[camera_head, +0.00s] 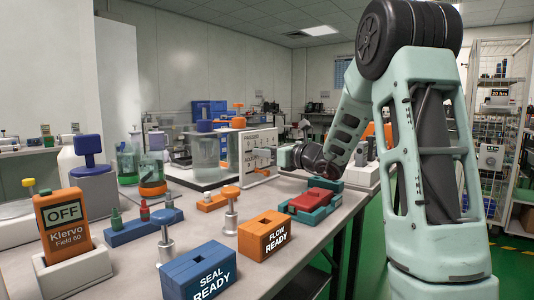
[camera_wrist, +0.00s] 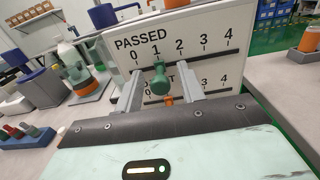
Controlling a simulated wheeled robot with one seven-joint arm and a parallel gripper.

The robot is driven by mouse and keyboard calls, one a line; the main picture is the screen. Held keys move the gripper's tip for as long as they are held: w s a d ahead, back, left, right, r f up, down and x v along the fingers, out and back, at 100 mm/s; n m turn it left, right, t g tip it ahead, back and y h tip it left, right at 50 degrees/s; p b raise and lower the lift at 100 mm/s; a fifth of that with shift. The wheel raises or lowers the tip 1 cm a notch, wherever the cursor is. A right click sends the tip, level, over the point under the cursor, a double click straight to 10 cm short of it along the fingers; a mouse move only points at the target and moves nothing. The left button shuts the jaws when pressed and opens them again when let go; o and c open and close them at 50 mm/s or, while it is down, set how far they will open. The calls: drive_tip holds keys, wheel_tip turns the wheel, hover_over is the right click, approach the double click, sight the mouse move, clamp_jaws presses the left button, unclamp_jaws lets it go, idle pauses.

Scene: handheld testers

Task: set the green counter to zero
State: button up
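The white counter board (camera_head: 258,168) stands on the bench in the head view. In the wrist view the board (camera_wrist: 205,20) shows a row marked PASSED with numbers 0 to 4. The green counter knob (camera_wrist: 160,80) sits on that row, about below the 1. My gripper (camera_wrist: 170,88) is open, with one finger left and one right of the green knob; I see no clear contact. In the head view my gripper (camera_head: 288,157) is in front of the board, its fingers hard to make out.
An orange knob (camera_wrist: 168,100) sits on the board's lower row, just below the green one. Blue SEAL READY (camera_head: 198,270) and orange FLOW READY (camera_head: 266,236) blocks and a red-and-teal block (camera_head: 312,201) stand nearer on the bench. An orange Kiervo tester (camera_head: 65,225) stands at left.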

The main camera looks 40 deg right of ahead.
clamp_jaws()
drive_tip(key=shift+a, duration=0.1)
drive_tip(key=shift+s+a+b, duration=0.15)
drive_tip(key=shift+a+b, duration=0.2)
drive_tip(key=shift+a, duration=0.45)
drive_tip(key=shift+s+a+b, duration=0.1)
drive_tip(key=shift+a+b, duration=0.2)
drive_tip(key=shift+a, duration=0.5)
unclamp_jaws()
